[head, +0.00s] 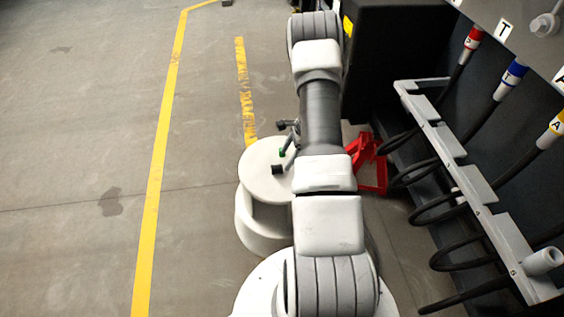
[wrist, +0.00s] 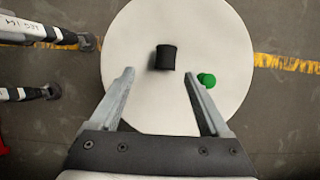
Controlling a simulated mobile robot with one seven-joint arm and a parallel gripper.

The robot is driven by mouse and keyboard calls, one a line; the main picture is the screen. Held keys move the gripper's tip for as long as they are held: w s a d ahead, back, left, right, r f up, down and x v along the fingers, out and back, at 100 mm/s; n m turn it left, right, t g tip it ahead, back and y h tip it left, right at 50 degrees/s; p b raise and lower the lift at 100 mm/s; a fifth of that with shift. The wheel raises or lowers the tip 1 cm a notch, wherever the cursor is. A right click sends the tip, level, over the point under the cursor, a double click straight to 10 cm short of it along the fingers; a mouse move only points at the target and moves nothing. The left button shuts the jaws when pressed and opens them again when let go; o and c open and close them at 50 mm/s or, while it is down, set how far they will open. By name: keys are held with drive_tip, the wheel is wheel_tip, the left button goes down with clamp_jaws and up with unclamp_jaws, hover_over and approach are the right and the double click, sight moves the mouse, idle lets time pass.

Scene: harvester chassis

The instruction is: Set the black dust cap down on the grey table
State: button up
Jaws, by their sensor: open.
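The black dust cap (wrist: 166,57) is on a round, pale table top (wrist: 225,30). In the wrist view it lies between and just beyond the fingertips of my gripper (wrist: 160,73). The gripper is open, with a gap on both sides of the cap, and holds nothing. My arm hides most of my gripper there.
A small green cap (wrist: 206,79) sits right of the black one, close to my right finger. Two pale rods with dark ends (wrist: 45,92) reach in from the left. A red stand (head: 372,165) and hose rack (head: 450,150) are at right. Left floor is open.

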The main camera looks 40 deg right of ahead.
drive_tip(key=p+v, duration=0.2)
drive_tip(key=v, duration=0.9)
drive_tip(key=a+r+n+h, duration=0.1)
drive_tip(key=a+r+n, duration=0.4)
drive_tip(key=a+r, duration=0.6)
drive_tip(key=a+r+n, duration=0.6)
drive_tip(key=r, duration=0.9)
drive_tip(key=s+a+r+n+t+h, duration=0.2)
drive_tip(key=s+a+r+n, duration=0.35)
drive_tip(key=s, duration=0.35)
drive_tip(key=s+a+r+n+t+h, duration=0.15)
drive_tip(key=s+a+r+n, duration=0.25)
drive_tip(key=s+a+n, duration=0.45)
wheel_tip(320, 180, up, 18)
drive_tip(key=s+d+m+p, duration=0.1)
drive_tip(key=p, duration=1.7)
drive_tip(key=shift+s+d+m, duration=0.15)
drive_tip(key=shift+d+m, duration=0.1)
drive_tip(key=shift+m, duration=0.15)
drive_tip(key=shift+y, duration=0.25)
drive_tip(key=c, duration=0.5)
drive_tip(key=shift+a, duration=0.15)
